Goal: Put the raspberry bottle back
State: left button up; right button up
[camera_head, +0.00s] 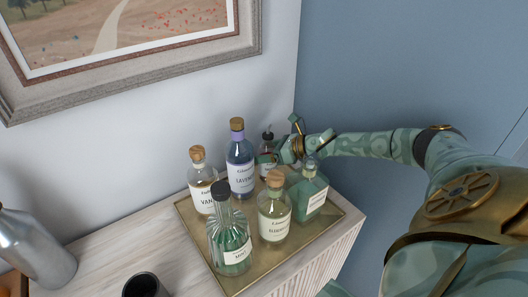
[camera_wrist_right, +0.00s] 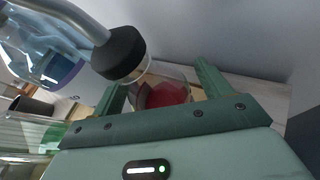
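A small bottle with a black pourer top (camera_head: 267,137) stands at the back corner of the brass tray (camera_head: 327,232); its label is mostly hidden. In the right wrist view, the bottle (camera_wrist_right: 163,94) shows red contents, a black cap and a curved spout. I take it for the raspberry bottle, though no name is readable. My right gripper (camera_head: 270,156) reaches in from the right at this bottle. Its fingers lie on either side of the bottle, with little or no gap; I cannot tell whether they press on it. My left gripper is not in view.
Close by on the tray stand a lavender bottle (camera_head: 240,165), a vanilla bottle (camera_head: 202,187), a mint bottle (camera_head: 229,243), an elderflower bottle (camera_head: 273,216) and a square green bottle (camera_head: 309,195). A metal bottle (camera_head: 32,248) and dark cup (camera_head: 145,286) stand left. Walls close the back.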

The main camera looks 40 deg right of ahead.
jog(key=shift+r, duration=0.2)
jog(key=p+v, duration=0.3)
jog(key=v, duration=0.4)
jog(key=shift+s, duration=0.2)
jog(key=shift+d, duration=0.1)
jog(key=shift+r, duration=0.15)
